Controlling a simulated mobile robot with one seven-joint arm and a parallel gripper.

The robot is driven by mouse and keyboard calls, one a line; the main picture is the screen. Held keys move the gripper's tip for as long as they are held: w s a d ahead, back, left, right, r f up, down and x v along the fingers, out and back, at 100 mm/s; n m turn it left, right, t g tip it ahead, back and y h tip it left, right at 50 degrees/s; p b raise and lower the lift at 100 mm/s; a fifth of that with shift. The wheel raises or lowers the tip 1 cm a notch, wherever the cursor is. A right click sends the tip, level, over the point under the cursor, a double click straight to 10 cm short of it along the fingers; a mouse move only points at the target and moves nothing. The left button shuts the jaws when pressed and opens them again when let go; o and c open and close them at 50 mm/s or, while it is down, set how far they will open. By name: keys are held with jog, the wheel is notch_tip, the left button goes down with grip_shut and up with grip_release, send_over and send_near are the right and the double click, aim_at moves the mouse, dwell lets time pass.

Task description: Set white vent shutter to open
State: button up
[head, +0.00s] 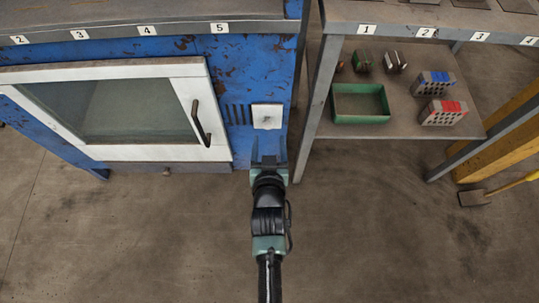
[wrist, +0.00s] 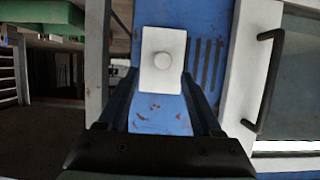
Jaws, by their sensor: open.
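The white vent shutter (head: 267,116) is a small pale plate on the blue cabinet front, right of the glazed door. Dark vent slots (head: 237,114) show uncovered just left of it in the head view. In the wrist view the shutter (wrist: 162,80) is upright with a round knob (wrist: 162,61), and the slots (wrist: 207,60) appear on its right. I cannot tell whether the plate covers other slots. My gripper (head: 268,159) is open and empty, below the shutter in the head view. In the wrist view its fingers (wrist: 160,85) flank the plate's lower part; contact cannot be told.
The cabinet door (head: 190,100) has a dark protruding handle (head: 201,124) left of the shutter. A grey shelf (head: 410,115) on the right holds a green tray (head: 360,118) and hollow bricks (head: 443,112). A shelf leg (head: 318,110) stands close right of the cabinet. The floor in front is mostly clear.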

jog(key=p+v, duration=0.1)
jog(key=v, duration=0.6)
jog(key=shift+p, duration=0.3)
jog(key=shift+s, duration=0.1)
